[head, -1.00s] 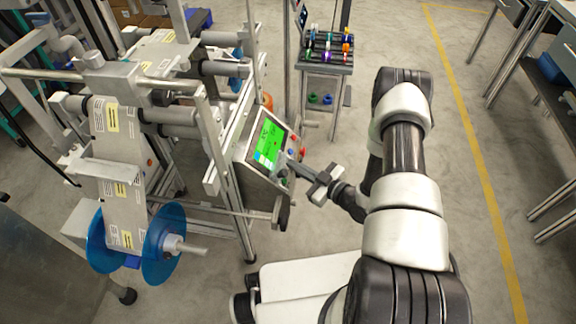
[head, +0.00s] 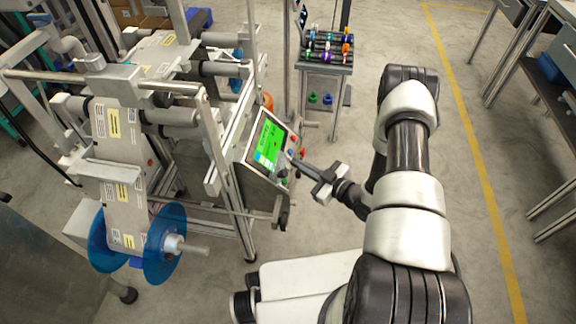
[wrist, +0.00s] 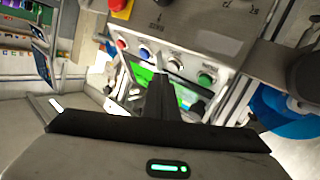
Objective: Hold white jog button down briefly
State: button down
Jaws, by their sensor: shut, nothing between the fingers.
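The white jog button (wrist: 175,65) sits in a row on the control panel, between the blue and green buttons in the wrist view. My gripper (wrist: 160,72) is shut and empty, its fingertips just left of the white button in that view. In the head view my gripper (head: 292,158) points at the button strip beside the green screen (head: 268,143), and its tips hide part of the strip. I cannot tell whether the tips touch the panel. The white button cannot be made out in the head view.
Near the white button are a blue button (wrist: 145,54), a red button (wrist: 121,44), a green button (wrist: 205,79) and a black knob (wrist: 197,107). A red and yellow switch (wrist: 121,8) is close by.

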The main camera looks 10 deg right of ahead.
jog(key=d+r+p, duration=0.1)
jog(key=s+d+r+p, duration=0.1)
jog(key=d+r, duration=0.1)
jog(key=shift+d+r, duration=0.2)
jog(key=shift+r, duration=0.05)
dwell(0.5)
